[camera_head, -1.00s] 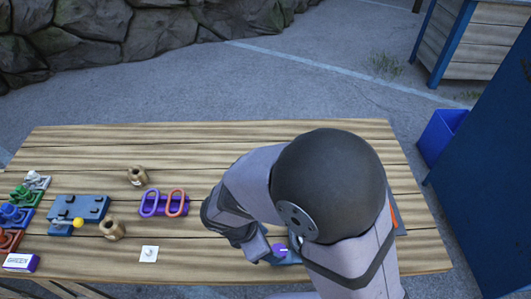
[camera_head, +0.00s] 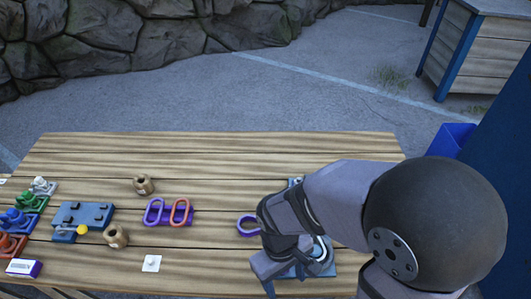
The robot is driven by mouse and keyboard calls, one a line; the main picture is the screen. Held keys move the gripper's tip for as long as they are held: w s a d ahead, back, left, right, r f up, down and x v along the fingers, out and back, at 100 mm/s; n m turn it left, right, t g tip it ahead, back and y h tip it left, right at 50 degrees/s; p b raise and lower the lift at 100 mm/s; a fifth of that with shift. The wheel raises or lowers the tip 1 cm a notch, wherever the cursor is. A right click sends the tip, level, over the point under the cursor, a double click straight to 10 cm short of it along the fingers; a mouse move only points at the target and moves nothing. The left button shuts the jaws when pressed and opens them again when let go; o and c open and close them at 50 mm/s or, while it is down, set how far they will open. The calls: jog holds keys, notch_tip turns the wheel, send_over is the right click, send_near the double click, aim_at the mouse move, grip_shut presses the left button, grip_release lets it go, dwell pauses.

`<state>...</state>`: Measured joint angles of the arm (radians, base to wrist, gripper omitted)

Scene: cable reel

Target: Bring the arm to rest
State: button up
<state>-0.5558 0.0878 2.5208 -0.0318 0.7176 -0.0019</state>
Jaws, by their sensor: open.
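My gripper (camera_head: 272,273) is at the right part of the wooden table (camera_head: 240,150), pointing down toward the front; its fingers are only partly seen and look empty. My arm comes in from the right, with its large dark joint over the table's right end. Beside and partly behind the gripper is a blue-grey base (camera_head: 325,268) with a rounded grey and blue part on it, largely covered by my wrist. A purple ring (camera_head: 246,226) shows just left of my wrist. I cannot tell whether the gripper touches the base.
A purple holder with purple and orange loops (camera_head: 168,212), two wooden spools (camera_head: 116,236) (camera_head: 144,185), a blue plate with a yellow knob (camera_head: 83,216), a white square (camera_head: 151,263) and several coloured pieces (camera_head: 22,220) stand to the left. The table's back middle is clear.

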jog(key=w+d+r+m+t, duration=0.1)
jog(key=w+d+r+m, duration=0.1)
jog(key=d, duration=0.3)
jog(key=w+d+r+m+y, duration=0.1)
jog(key=w+d+m, duration=0.1)
jog(key=d+m, duration=0.2)
jog(key=shift+w+d+r+m+t, duration=0.4)
jog(key=shift+d, duration=0.15)
dwell(1.2)
